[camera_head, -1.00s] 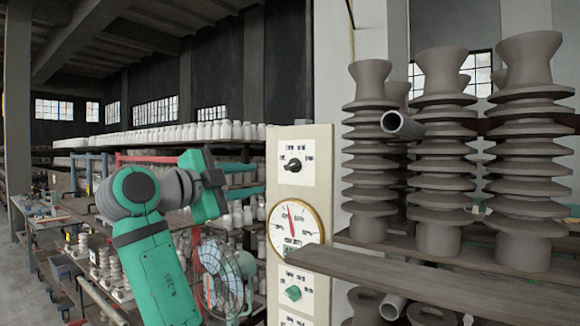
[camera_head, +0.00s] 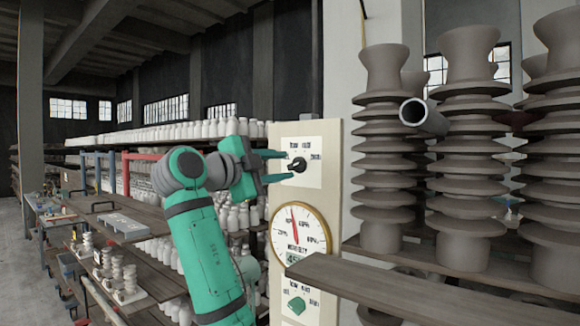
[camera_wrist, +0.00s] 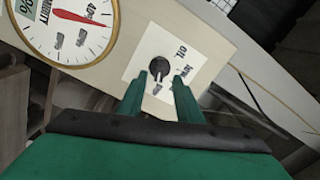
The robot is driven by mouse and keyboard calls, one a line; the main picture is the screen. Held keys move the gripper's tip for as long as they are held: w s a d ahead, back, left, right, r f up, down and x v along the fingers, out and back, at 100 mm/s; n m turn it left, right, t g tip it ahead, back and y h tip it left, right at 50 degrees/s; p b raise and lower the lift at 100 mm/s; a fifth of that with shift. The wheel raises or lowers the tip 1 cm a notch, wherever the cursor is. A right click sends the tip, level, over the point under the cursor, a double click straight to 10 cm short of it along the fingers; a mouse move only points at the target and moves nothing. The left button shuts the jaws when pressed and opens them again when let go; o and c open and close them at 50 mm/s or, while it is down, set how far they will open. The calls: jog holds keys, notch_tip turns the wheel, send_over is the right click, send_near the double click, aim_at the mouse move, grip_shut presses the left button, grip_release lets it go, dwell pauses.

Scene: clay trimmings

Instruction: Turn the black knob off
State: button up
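The black knob (camera_head: 298,165) sits on a white label plate (camera_head: 313,178) near the top of a cream panel (camera_head: 335,215). In the wrist view the black knob (camera_wrist: 159,66) shows just ahead of the fingertips, roughly between them, its pointer toward the lower part of the label. My gripper (camera_head: 287,166) is open, its two green fingers pointing at the knob from the left. In the wrist view my gripper (camera_wrist: 165,78) has a clear gap between its fingers. I cannot tell whether a finger touches the knob.
A round humidity gauge (camera_head: 300,235) is below the knob, and a green knob (camera_head: 297,305) is lower on the panel. A wooden plank (camera_head: 400,290) juts out at the lower right. Stacked grey insulators (camera_head: 383,150) and a pipe end (camera_head: 414,112) stand right of the panel.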

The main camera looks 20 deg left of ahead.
aim_at(290, 165)
jog(key=shift+x, duration=2)
jog(key=shift+s+d, duration=0.1)
jog(key=shift+d, duration=0.05)
grip_shut()
